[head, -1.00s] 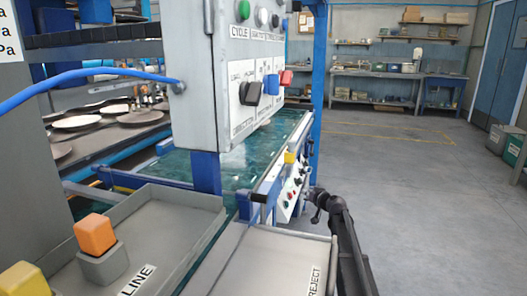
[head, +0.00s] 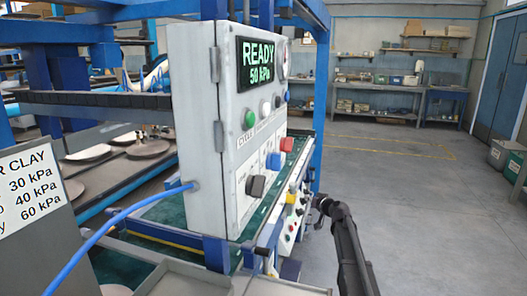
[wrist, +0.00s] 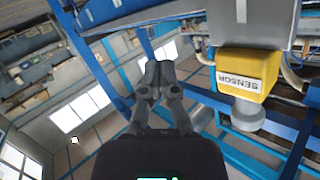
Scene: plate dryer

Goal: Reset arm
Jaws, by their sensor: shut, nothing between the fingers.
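My gripper (wrist: 158,73) shows in the wrist view with its two dark fingers together, shut and empty. Around it in that view are blue frame bars, the ceiling and windows, and nothing touches the fingers. In the head view my dark arm (head: 345,245) stands at the lower middle right, beside the machine's front edge. It is bent at the top, close to a panel of small buttons. My gripper's fingers cannot be made out in the head view.
A grey control box (head: 205,130) reads READY, 50 kPa. A yellow sensor (wrist: 247,72) hangs right of my gripper in the wrist view. Round clay plates (head: 88,152) lie at left. A clay pressure sign (head: 30,190) stands nearer. Open floor (head: 430,210) lies at right.

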